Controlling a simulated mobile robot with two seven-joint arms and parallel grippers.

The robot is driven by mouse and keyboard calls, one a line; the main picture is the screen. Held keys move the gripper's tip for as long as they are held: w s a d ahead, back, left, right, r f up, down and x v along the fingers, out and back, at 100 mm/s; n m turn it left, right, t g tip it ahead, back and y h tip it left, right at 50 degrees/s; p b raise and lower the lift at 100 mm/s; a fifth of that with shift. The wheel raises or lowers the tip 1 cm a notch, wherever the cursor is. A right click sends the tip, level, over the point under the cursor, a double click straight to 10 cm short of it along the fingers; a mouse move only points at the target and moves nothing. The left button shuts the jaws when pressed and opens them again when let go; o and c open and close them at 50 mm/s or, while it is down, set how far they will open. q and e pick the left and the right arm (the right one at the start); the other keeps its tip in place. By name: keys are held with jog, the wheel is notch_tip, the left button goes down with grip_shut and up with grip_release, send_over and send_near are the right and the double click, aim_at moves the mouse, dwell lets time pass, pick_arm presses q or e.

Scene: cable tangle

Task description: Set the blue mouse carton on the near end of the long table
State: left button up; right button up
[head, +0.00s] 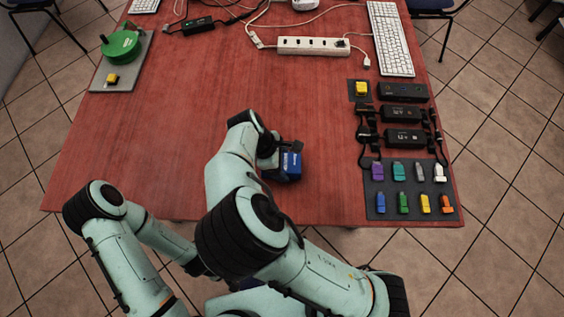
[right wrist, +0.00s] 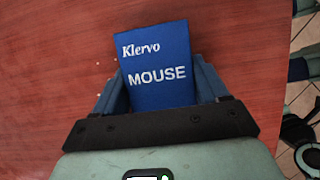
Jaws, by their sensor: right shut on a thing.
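The blue mouse carton (head: 290,165) is at the near end of the long red-brown table (head: 200,120), close to its front edge. My right gripper (head: 279,160) is shut on it. In the right wrist view the carton (right wrist: 158,65), marked "Klervo MOUSE", sits between the two fingers of my right gripper (right wrist: 160,85). I cannot tell whether the carton's underside touches the table. My left arm is at the lower left, in front of the table edge; its gripper is hidden or out of view.
A dark mat (head: 381,209) with several coloured USB sticks lies right of the carton, with black power adapters (head: 403,137) behind it. A white power strip (head: 313,46), a keyboard (head: 390,40) and cables lie farther back. A green reel (head: 121,45) stands far left. The table's left middle is clear.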

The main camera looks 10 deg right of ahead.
jog(key=o, duration=1.1)
jog(key=p+v, duration=0.3)
jog(key=v, duration=0.8)
jog(key=shift+d, duration=0.1)
jog(key=shift+w+a+r+p, duration=0.1)
jog(key=shift+a+r+p, duration=0.25)
jog(key=shift+r, duration=0.25)
